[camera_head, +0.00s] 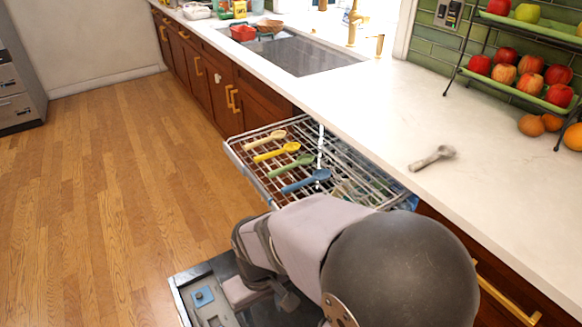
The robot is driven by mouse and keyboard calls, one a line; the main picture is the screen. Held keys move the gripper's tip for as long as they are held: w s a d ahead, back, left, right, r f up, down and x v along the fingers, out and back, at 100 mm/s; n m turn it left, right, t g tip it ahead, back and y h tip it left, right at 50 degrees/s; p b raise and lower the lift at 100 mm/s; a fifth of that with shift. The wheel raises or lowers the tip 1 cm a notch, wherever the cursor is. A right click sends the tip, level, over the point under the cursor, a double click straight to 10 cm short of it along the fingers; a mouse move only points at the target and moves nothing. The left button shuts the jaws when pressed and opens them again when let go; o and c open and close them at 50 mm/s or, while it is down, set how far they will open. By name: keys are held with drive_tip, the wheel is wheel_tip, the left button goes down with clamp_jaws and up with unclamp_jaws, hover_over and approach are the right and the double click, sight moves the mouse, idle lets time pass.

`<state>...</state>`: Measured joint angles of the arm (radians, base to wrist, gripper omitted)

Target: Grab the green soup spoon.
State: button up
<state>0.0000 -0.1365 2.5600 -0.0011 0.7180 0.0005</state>
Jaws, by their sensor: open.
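The green spoon (289,167) lies on the pulled-out dishwasher rack (242,160), in a row of spoons. It sits between a yellow spoon (276,152) on its far side and a blue spoon (306,181) on its near side. Its round bowl points to the right and its handle to the left. It looks unobstructed from this camera. My arm covers the near part of the scene, close to the rack's front edge. My gripper's fingertips cannot be made out, and nothing is seen touching the green spoon.
A beige spoon (266,140) lies farthest back on the rack. A grey spoon (433,158) lies on the white counter (400,110). The open dishwasher door (205,300) is below the rack. A fruit stand (520,85) is at right. Wooden floor is clear at left.

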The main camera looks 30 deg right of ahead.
drive_tip(key=shift+o, duration=0.7)
drive_tip(key=w+d+r+m+t+p, duration=0.15)
drive_tip(key=w+r+t+p, duration=0.3)
drive_tip(key=w, duration=0.85)
drive_tip(key=w+d+r+m+t+p, duration=0.1)
drive_tip(key=w+r+m+t+p, duration=0.25)
drive_tip(key=w, duration=0.95)
drive_tip(key=m+g+h+p, duration=0.1)
drive_tip(key=m+h+p, duration=0.3)
drive_tip(key=h+p, duration=0.5)
approach(297, 164)
drive_tip(key=shift+h, duration=0.3)
drive_tip(key=w+a, duration=0.1)
drive_tip(key=a, duration=0.1)
drive_tip(key=w+a+b, duration=0.1)
drive_tip(key=w+a, duration=0.1)
drive_tip(key=shift+w+r, duration=0.25)
drive_tip(key=shift+w, duration=0.05)
drive_tip(key=d+f+m+h, duration=0.1)
drive_tip(key=s+d+f+m+g+h+b, duration=0.1)
drive_tip(key=m, duration=0.1)
drive_tip(key=shift+d+f, duration=0.1)
drive_tip(key=shift+d, duration=0.2)
drive_tip(key=shift+s+d+f+m+g+h+b, duration=0.1)
drive_tip(key=shift+d+f+m+g+h+b, duration=0.05)
drive_tip(key=shift+d+m+h, duration=0.15)
drive_tip(key=shift+s+d+f+m+g+h+b, duration=0.15)
drive_tip(key=shift+d+m+h, duration=0.1)
drive_tip(key=shift+m, duration=0.15)
